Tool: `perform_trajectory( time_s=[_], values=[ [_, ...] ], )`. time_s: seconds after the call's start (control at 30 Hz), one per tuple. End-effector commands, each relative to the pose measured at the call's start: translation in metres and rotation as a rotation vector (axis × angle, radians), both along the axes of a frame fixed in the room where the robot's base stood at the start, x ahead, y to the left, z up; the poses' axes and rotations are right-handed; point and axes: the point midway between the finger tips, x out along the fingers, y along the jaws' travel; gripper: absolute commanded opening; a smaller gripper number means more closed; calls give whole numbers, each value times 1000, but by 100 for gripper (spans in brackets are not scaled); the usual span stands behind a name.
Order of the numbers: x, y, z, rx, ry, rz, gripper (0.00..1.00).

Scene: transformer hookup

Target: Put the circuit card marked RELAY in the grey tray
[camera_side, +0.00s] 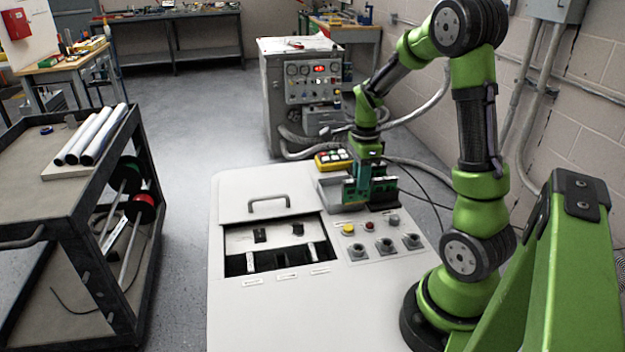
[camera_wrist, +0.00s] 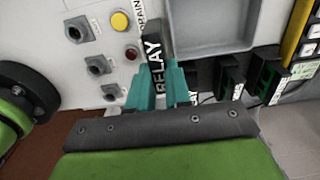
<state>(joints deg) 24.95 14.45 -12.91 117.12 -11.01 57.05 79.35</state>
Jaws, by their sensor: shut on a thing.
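My gripper (camera_side: 364,182) is shut on the dark circuit card marked RELAY (camera_wrist: 155,62). In the wrist view the card stands between the teal fingers (camera_wrist: 157,88), its white lettering facing the camera. The grey tray (camera_wrist: 207,47) lies just beyond and to the right of the card there. In the side view the tray (camera_side: 329,187) is left of and partly behind my gripper. I cannot tell whether the card's lower edge is clear of the black rack.
Other green-edged cards (camera_wrist: 268,78) stand in the black rack (camera_side: 384,205). A yellow button box (camera_side: 333,159) sits behind the tray. Knobs and a yellow button (camera_side: 348,229) are on the panel in front. An open bay (camera_side: 280,258) lies to the left.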

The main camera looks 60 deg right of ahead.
Motion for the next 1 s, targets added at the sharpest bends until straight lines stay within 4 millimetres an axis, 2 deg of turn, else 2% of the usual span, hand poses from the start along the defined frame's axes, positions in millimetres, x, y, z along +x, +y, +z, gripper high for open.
perform_trajectory(
  time_s=[0.03, 0.2, 0.37, 0.47, 0.7, 1.0],
  values=[
    [12, -10, -2, 0, 1, -1, 0],
    [46, -35, -7, 1, 1, 0, 0],
    [64, -47, -8, 1, -1, 2, 0],
    [68, -50, -10, 1, 0, 2, 0],
    [67, -50, -40, 2, 2, 2, 0],
    [68, -50, -43, 1, -1, 2, 0]
  ],
)
